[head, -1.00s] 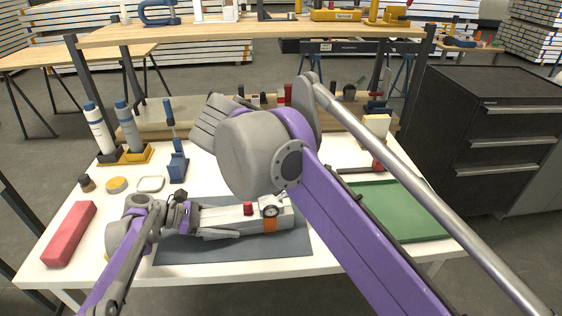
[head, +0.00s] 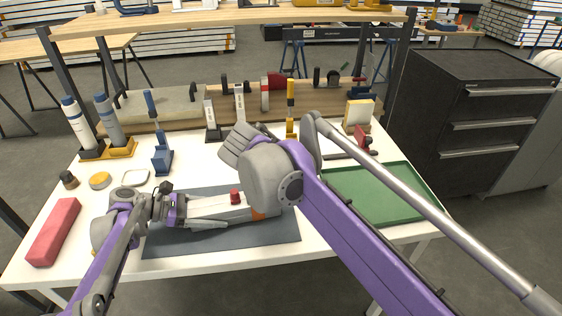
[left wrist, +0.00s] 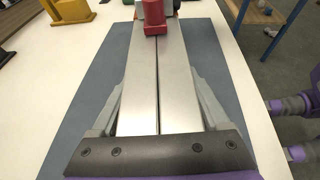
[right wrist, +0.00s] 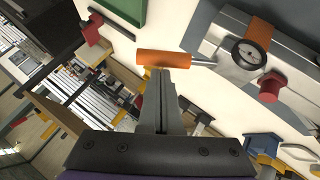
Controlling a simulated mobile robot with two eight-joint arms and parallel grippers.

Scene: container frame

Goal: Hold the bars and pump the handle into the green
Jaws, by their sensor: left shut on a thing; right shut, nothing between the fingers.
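The pump tool lies on a dark mat, its two silver bars (left wrist: 144,75) running side by side in the left wrist view. My left gripper (head: 185,210) is shut on the bars, with its grey fingers along their outer sides (left wrist: 160,98). The red knob (head: 235,197) stands on top of the tool. In the right wrist view, the round gauge (right wrist: 250,53) sits by an orange band, and the orange handle (right wrist: 163,58) sticks out sideways. My right gripper (right wrist: 165,75) is shut and empty, its tips close to the handle; contact is unclear. The gauge reading is too small to tell.
The dark mat (head: 220,242) lies on the white table. A green tray (head: 385,192) is to the right and a red block (head: 54,232) to the left. Upright tools and bottles stand along the back. My right arm hides the tool's right end.

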